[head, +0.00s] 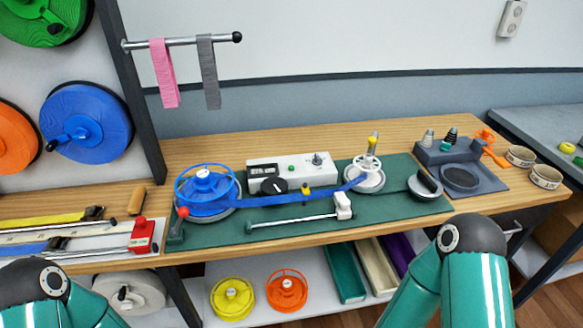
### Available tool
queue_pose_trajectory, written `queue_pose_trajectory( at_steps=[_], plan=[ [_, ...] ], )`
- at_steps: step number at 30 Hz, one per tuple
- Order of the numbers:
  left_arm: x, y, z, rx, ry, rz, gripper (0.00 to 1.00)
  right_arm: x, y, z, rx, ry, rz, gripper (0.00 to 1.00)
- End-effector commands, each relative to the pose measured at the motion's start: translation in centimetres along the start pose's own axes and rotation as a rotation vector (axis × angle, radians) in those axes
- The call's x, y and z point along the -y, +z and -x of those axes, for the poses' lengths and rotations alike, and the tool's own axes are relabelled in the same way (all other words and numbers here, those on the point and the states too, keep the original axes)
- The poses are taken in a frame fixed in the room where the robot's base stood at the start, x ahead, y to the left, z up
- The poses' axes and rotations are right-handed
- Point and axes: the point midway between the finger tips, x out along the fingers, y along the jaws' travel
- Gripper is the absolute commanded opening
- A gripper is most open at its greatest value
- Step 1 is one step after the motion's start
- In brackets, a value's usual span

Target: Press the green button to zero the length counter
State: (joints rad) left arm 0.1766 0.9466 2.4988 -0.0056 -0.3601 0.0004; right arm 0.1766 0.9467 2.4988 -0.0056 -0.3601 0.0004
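A white control box (301,174) stands on the green board on the bench, in the middle of the head view. A small green button (292,168) shows on its top. A dark counter window (263,170) is at the box's left end; its digits are too small to read. A black knob (274,185) is on the front, and a small switch stands at the right end. My left and right arm links show at the bottom corners, well in front of the box. Neither gripper is in view.
A blue strap runs from a blue reel (207,188) past the box front to a white wheel (364,176). A metal rod with a white block (343,206) lies nearer. A grey tray (460,166) stands right. Spools hang left; pink and grey straps hang above.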

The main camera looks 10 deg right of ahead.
Motion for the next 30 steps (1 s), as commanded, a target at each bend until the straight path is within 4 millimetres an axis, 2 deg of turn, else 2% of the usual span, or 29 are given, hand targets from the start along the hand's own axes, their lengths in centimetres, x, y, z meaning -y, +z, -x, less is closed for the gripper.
queue_pose_trajectory(
  at_steps=[1, 6, 9, 30],
  plan=[
    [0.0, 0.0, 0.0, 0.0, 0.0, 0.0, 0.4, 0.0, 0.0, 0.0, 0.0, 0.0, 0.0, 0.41],
    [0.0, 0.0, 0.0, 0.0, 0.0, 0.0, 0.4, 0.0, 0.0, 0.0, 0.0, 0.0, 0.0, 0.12],
    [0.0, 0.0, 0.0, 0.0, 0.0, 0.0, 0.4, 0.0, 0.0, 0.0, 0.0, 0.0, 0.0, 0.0],
    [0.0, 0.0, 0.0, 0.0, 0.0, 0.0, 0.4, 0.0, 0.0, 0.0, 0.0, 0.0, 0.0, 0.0]
  ],
)
